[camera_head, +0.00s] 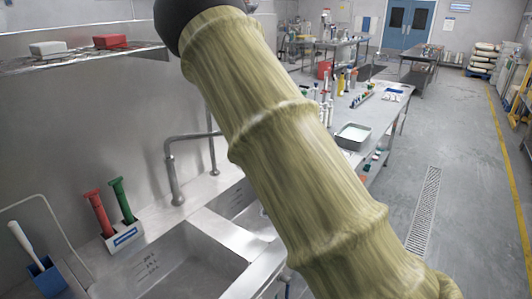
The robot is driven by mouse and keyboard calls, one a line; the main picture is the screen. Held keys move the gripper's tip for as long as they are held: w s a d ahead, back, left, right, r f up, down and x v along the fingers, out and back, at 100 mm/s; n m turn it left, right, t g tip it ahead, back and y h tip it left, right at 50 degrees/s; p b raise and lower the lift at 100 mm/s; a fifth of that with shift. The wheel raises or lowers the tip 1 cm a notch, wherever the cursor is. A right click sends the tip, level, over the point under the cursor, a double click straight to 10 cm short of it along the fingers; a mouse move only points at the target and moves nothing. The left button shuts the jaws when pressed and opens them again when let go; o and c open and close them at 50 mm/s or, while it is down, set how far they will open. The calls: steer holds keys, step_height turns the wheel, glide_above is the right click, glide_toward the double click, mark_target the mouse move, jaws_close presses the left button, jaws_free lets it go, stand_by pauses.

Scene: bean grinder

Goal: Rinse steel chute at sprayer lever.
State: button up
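My arm, in a ridged yellow-green cover, runs across the middle of the head view from the top to the lower right. My gripper is not in the picture. A steel sink (168,268) with dark markings on its inner wall is at the lower left. A second basin (238,197) lies behind it, partly hidden by my arm. A bent grey metal pipe (174,170) rises behind the sinks. I cannot make out a steel chute or a sprayer lever.
A white holder (124,240) carries a red tube (97,212) and a green tube (122,200) left of the sink. A blue holder (47,278) with a white handle stands further left. A wire shelf (80,58) hangs above. The aisle floor (455,150) at right is clear.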

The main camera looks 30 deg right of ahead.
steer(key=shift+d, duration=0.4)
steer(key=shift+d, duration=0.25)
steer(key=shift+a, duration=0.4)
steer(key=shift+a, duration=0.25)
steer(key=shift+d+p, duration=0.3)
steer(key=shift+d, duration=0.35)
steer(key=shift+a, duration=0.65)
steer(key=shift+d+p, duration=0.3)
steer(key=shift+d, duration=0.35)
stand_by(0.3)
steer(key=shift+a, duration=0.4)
